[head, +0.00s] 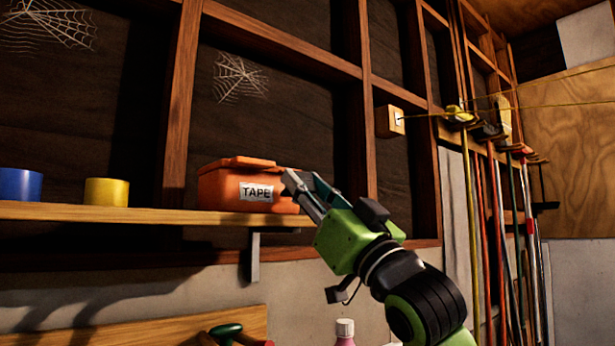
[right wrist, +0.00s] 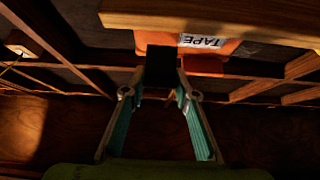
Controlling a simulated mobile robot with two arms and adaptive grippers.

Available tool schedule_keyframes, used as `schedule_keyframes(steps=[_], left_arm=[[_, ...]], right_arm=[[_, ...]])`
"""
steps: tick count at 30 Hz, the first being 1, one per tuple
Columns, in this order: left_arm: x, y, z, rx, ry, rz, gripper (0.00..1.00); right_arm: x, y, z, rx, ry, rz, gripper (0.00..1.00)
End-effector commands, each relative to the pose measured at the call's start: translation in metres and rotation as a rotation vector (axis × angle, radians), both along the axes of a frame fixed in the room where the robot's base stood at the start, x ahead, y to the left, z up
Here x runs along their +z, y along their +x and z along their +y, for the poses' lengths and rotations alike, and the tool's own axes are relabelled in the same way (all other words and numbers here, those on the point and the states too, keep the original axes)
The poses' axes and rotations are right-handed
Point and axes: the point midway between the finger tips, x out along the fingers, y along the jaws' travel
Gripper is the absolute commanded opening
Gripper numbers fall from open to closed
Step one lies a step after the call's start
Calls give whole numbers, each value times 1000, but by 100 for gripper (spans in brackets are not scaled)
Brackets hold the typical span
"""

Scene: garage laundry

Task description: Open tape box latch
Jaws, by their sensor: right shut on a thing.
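The orange tape box (head: 222,190) with a white "TAPE" label stands on the wooden shelf (head: 130,214). Its lid (head: 250,162) sits on top and looks down or nearly so. My right gripper (head: 290,182) reaches the box's right end from the lower right. In the right wrist view the label (right wrist: 205,41) shows upside down, and a dark block, seemingly the latch (right wrist: 160,66), sits between the fingertips (right wrist: 158,80). The gripper is shut on it. The fingers partly hide the box's right end in the head view. My left gripper is not in view.
A blue tape roll (head: 20,185) and a yellow roll (head: 107,192) stand left of the box. A metal bracket (head: 255,255) is under the shelf. Long-handled tools hang at the right. A pink bottle (head: 345,332) shows at the bottom.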

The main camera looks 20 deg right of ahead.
Motion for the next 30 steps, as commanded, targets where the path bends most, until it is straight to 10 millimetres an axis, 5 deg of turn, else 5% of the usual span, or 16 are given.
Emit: schedule_keyframes(steps=[4,15,16,18,30], left_arm=[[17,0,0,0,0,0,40],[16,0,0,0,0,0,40],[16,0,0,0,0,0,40],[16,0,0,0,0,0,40],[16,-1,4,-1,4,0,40]], right_arm=[[8,0,0,0,-20,56,6],[5,0,0,0,-28,76,6],[5,0,0,0,-28,76,30],[5,0,0,0,-28,76,44],[3,-2,-1,-1,-29,77,44]])
